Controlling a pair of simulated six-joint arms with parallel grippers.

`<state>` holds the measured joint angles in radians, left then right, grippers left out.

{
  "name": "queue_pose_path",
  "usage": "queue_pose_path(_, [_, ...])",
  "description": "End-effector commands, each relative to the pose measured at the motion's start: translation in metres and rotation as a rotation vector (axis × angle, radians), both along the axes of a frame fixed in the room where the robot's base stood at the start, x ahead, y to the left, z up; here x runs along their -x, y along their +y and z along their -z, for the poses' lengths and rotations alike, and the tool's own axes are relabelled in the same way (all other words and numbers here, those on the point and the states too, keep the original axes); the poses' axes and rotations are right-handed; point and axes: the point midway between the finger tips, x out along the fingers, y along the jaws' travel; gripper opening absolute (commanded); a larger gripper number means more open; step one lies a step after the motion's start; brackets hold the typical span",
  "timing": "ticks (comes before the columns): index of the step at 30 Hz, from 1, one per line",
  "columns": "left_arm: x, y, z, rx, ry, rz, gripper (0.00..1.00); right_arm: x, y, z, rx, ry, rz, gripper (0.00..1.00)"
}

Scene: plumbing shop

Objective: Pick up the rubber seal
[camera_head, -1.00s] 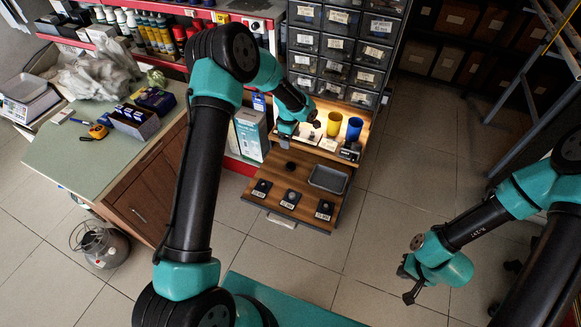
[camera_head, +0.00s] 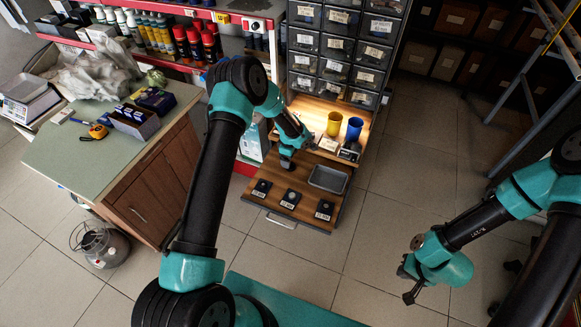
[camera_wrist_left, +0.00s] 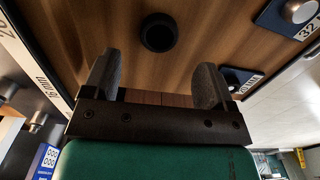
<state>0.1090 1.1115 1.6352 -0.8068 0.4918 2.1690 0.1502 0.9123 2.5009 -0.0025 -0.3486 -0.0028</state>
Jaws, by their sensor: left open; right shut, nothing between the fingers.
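The rubber seal appears to be a small black ring-like piece (camera_wrist_left: 158,32) lying on the brown wooden drawer surface (camera_wrist_left: 225,32) in the left wrist view. My left gripper (camera_wrist_left: 157,72) is open and empty. Its two grey fingers stand apart, with the black piece beyond them and roughly midway between. In the head view my left gripper (camera_head: 287,162) is over the pulled-out drawer and covers the black piece there. My right gripper (camera_head: 408,285) is shut and empty, away over the floor at the right.
A grey tray (camera_head: 328,178) lies on the drawer, right of my left gripper. Several dark labelled pads (camera_head: 290,198) with small parts line the drawer's front. A yellow cup (camera_head: 334,123) and a blue cup (camera_head: 354,128) stand behind.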

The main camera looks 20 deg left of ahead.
Motion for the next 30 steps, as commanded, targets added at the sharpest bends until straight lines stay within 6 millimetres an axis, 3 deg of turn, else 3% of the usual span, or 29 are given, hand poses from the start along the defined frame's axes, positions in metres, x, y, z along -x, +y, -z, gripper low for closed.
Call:
queue_pose_path(8, [0.0,0.0,0.004,0.0,0.001,0.0,0.79,0.0,0.0,0.0,0.0,0.0,0.0,0.0])
queue_pose_path(19, [-0.001,0.001,0.048,0.001,0.002,-0.001,0.79,0.0,0.0,0.0,0.0,0.0,0.0,0.0])
queue_pose_path(30, [-0.002,0.001,0.052,0.0,0.0,0.0,0.79,0.0,0.0,0.0,0.0,0.0,0.0,0.0])
